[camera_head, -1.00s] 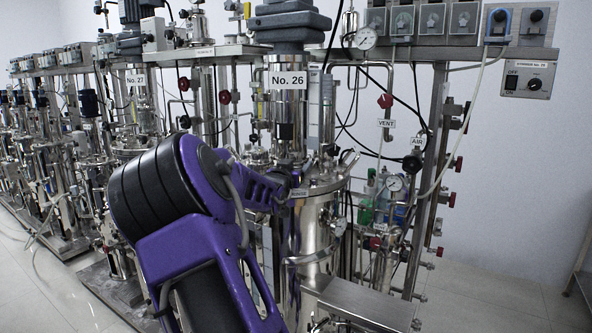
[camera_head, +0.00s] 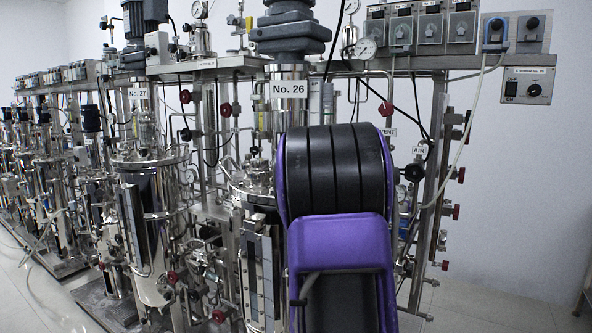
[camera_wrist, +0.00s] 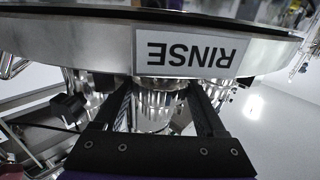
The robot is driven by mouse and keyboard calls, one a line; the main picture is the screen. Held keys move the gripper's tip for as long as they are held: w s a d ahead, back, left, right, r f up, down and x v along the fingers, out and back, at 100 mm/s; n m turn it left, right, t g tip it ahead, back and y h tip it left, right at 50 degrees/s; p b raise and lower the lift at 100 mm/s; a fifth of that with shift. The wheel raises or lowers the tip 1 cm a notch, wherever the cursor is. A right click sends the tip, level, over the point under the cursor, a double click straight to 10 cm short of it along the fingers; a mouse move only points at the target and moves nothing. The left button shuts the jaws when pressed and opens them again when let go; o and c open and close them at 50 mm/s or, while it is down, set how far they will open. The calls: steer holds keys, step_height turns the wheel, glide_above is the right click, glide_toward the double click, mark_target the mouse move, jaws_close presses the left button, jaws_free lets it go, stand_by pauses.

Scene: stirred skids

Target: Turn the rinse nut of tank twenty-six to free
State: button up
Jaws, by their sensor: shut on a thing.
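The rinse nut (camera_wrist: 158,108) is a shiny ribbed metal cylinder under the tank's rim in the wrist view, below an upside-down RINSE label (camera_wrist: 190,53). My gripper (camera_wrist: 161,88) has one dark finger on each side of it and is shut on it. In the head view, tank twenty-six (camera_head: 262,265) is the steel vessel below the "No. 26" sign (camera_head: 289,90). My purple and black arm covers its right part there, and hides the nut and my gripper.
Tank 27 (camera_head: 145,205) and several more skids stand in a row to the left. Pipes, red valve handles and a control box (camera_head: 528,86) are to the right. Bare floor (camera_head: 490,300) lies at the lower right.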

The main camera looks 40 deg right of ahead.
steer(key=n+y+p, duration=0.1)
steer(key=p, duration=0.1)
steer(key=n+y+p, duration=0.1)
steer(key=y, duration=0.1)
steer(key=shift+d+r+t+p, duration=0.15)
steer(key=shift+r+t+p, duration=0.2)
steer(key=shift+t+p, duration=0.05)
steer(key=n+y+p, duration=0.1)
steer(key=n+y, duration=0.1)
steer(key=y, duration=0.1)
steer(key=shift+f+p, duration=0.2)
steer(key=shift+p, duration=0.1)
steer(key=n+y, duration=0.1)
steer(key=y, duration=0.1)
steer(key=n+y, duration=0.1)
steer(key=y, duration=0.1)
steer(key=n+y, duration=0.1)
steer(key=shift+f+n+g+y+p, duration=0.25)
steer(key=shift+n+g+y+p, duration=0.05)
steer(key=shift+y, duration=0.1)
steer(key=shift+a+n+g+y, duration=0.15)
steer(key=shift+n+g+y, duration=0.25)
steer(key=shift+n+y, duration=0.35)
steer(key=shift+a+n+g+y, duration=0.15)
steer(key=shift+n+g+y, duration=0.3)
steer(key=shift+y, duration=0.5)
steer(key=shift+r+n+g+y, duration=0.1)
steer(key=shift+n+g+y, duration=0.2)
steer(key=shift+y, duration=0.1)
steer(key=o, duration=1.3)
